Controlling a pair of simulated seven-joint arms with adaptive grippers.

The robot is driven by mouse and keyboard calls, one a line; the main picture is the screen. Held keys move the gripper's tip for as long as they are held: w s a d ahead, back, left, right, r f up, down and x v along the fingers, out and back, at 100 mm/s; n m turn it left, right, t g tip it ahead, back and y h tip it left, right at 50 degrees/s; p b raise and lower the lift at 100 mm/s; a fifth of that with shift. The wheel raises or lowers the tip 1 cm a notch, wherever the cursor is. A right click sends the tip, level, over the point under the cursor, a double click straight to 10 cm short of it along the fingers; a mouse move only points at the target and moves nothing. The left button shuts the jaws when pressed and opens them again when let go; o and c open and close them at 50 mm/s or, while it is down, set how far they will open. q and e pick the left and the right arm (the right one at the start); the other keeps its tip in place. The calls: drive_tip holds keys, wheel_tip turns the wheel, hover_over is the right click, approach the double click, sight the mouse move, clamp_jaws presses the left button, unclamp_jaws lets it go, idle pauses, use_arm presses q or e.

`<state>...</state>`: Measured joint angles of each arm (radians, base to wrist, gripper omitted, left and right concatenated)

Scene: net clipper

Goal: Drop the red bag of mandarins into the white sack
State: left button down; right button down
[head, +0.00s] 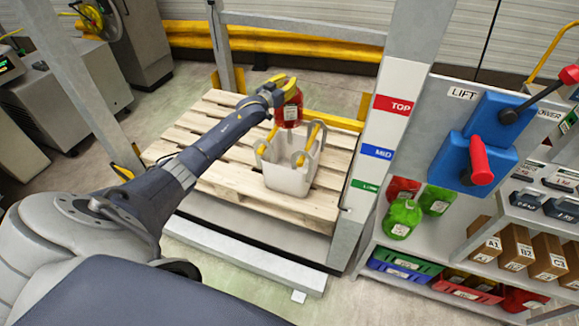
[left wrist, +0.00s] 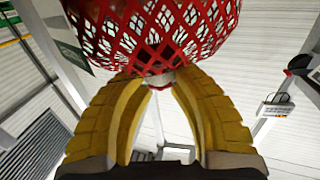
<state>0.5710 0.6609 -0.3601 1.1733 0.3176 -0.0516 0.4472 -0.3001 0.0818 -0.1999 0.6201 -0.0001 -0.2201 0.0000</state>
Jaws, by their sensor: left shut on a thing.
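The red bag of mandarins (head: 290,112) hangs from my left gripper (head: 280,84), above the back part of the white sack. In the left wrist view the red net bag (left wrist: 150,35) fills the top, and the yellow fingers (left wrist: 157,82) close on its gathered end. The white sack (head: 288,180) stands upright on the wooden pallet, with its top open and yellow-marked handles standing up around the mouth. The bag is over or just behind the sack's far rim; I cannot tell exactly which. The inside of the sack is mostly hidden. My right gripper does not show.
The wooden pallet (head: 215,180) lies on a lift platform between grey posts. A post with TOP, MID and LOW labels (head: 392,105) stands right of the sack. A lift panel with a red lever (head: 480,160) and a shelf with green bags (head: 402,217) are at the right.

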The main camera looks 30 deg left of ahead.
use_arm(q)
drive_tip(key=shift+f, duration=2.6)
drive_tip(key=c, duration=1.2)
unclamp_jaws()
drive_tip(key=shift+c, duration=0.2)
drive_tip(key=shift+o, duration=0.6)
drive_tip(key=shift+f, duration=0.15)
drive_tip(key=shift+s, duration=0.2)
drive_tip(key=s, duration=1.1)
drive_tip(key=shift+s, duration=0.3)
drive_tip(key=shift+d, duration=0.1)
